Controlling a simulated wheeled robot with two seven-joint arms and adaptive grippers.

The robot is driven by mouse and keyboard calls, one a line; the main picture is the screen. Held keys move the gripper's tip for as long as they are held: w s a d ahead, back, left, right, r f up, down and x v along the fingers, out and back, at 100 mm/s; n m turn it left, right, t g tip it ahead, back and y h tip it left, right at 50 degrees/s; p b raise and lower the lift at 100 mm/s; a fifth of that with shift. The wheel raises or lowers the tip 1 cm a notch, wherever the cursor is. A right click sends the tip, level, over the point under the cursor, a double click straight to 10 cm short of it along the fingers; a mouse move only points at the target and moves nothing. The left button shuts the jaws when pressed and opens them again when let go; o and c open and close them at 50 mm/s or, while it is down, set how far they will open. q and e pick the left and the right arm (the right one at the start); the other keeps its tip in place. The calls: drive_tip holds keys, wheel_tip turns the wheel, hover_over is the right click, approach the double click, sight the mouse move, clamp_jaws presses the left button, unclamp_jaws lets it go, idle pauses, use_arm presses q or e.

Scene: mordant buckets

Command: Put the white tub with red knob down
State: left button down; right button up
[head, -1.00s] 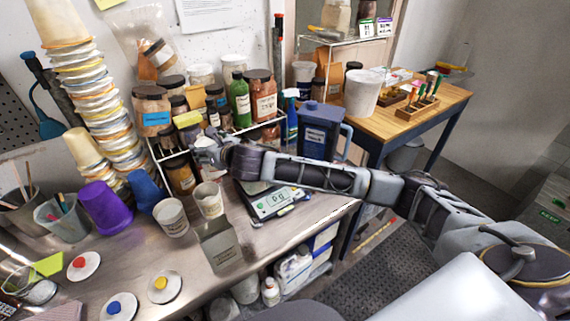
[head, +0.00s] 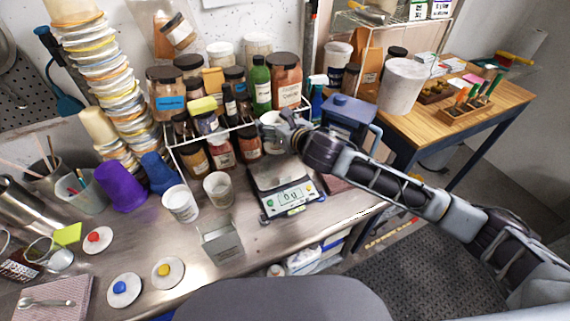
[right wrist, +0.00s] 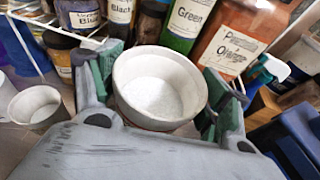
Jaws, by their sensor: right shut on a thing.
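My right gripper (head: 279,126) is shut on a white tub (head: 270,118), held upright near the shelf front, around the back of the scale (head: 285,196). In the right wrist view the tub (right wrist: 160,88) is lidless, with pale powder inside, between the two fingers. I see no red knob on it. A white lid with a red knob (head: 97,240) lies on the counter at left. Two other open white tubs, one at left (head: 180,204) and one at right (head: 218,189), stand left of the scale. The left gripper is not in view.
A wire shelf (head: 213,138) of jars and bottles stands behind the gripper. A blue canister (head: 347,118) is to the right. A grey box (head: 222,243) stands in front of the tubs. Lids with blue (head: 124,289) and yellow (head: 167,272) knobs lie on the counter.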

sight(276, 149)
drive_tip(key=shift+s, duration=0.1)
drive_tip(key=shift+f, duration=3.1)
drive_tip(key=shift+f, duration=1.9)
drive_tip(key=shift+f, duration=0.1)
drive_tip(key=o, duration=1.1)
drive_tip(key=shift+o, duration=0.2)
